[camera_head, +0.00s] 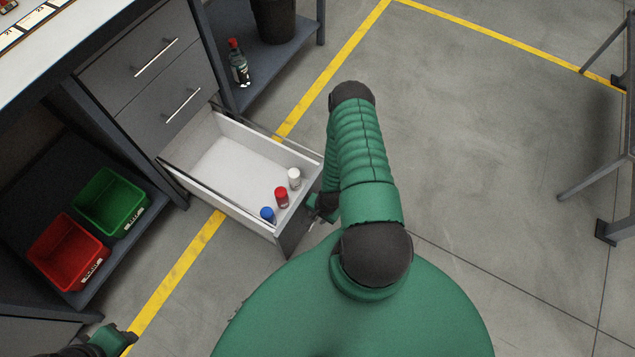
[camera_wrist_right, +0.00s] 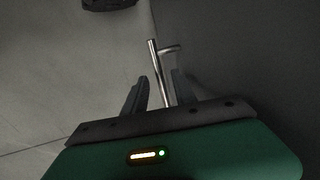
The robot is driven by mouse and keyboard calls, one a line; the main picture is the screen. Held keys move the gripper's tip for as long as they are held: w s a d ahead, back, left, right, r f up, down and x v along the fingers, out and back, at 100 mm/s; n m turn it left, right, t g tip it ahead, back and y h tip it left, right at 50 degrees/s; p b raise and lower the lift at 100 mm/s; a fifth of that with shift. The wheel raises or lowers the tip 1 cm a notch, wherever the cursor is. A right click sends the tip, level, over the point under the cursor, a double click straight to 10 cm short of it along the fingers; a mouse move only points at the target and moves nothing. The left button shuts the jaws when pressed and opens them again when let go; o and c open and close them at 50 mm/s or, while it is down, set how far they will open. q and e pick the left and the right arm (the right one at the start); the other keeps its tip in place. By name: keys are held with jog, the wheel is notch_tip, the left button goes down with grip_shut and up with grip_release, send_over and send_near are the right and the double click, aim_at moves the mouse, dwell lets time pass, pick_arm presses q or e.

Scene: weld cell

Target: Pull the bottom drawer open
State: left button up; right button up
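The bottom drawer (camera_head: 232,163) of the grey cabinet stands pulled well out. Its white inside holds a blue-capped (camera_head: 267,215), a red-capped (camera_head: 281,197) and a white (camera_head: 294,179) small container near the front. My right gripper (camera_head: 314,212) is at the outer face of the drawer front, partly hidden by my arm. In the right wrist view, the metal bar handle (camera_wrist_right: 157,70) runs between the two fingers of my gripper (camera_wrist_right: 158,92), with gaps visible beside it. A part of my left arm (camera_head: 108,340) shows at the lower left; its fingers are not clear.
Two closed drawers (camera_head: 150,70) are above. A red bin (camera_head: 67,252) and a green bin (camera_head: 110,202) sit on a low shelf at left. A bottle (camera_head: 238,65) and dark bucket (camera_head: 275,18) stand behind. Floor at right is clear up to a metal frame (camera_head: 597,175).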

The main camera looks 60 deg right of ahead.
jog(key=s+r+p, duration=0.3)
jog(key=r+p, duration=0.4)
jog(key=r, duration=0.9)
jog(key=shift+d+r, duration=0.2)
jog(key=shift+s, duration=0.1)
